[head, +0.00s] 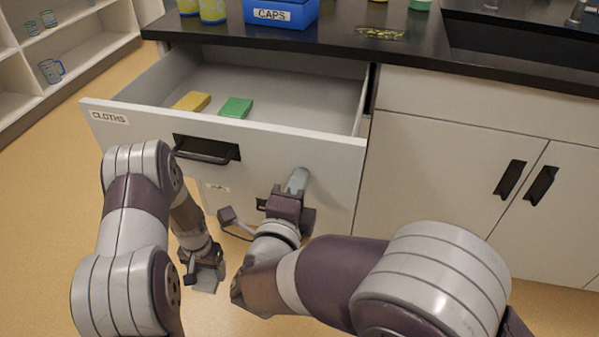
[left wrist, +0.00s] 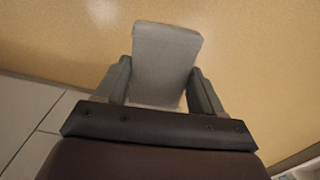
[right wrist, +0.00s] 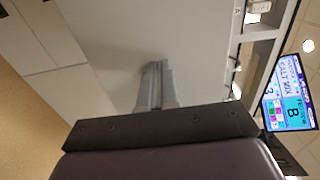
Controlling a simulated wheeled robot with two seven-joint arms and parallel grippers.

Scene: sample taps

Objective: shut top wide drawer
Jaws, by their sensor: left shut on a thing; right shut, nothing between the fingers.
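The top wide drawer (head: 230,131), labelled CLOTHS, is pulled out of the cabinet. Its dark handle (head: 207,150) is on the front. A yellow cloth (head: 191,101) and a green cloth (head: 236,107) lie inside. My right gripper (head: 298,180) is shut and empty, its fingers at the drawer front's lower right; I cannot tell whether they touch. In the right wrist view its closed fingers (right wrist: 155,85) point at a pale panel. My left gripper (head: 207,268) hangs low in front of the cabinet, shut on a grey block (left wrist: 165,60).
The dark counter (head: 340,50) carries a blue CAPS bin (head: 281,12) and yellow containers (head: 212,10). A sink is at the right. Closed cabinet doors (head: 450,185) stand right of the drawer. A shelf (head: 62,50) is at the far left, with open floor (head: 45,210) before it.

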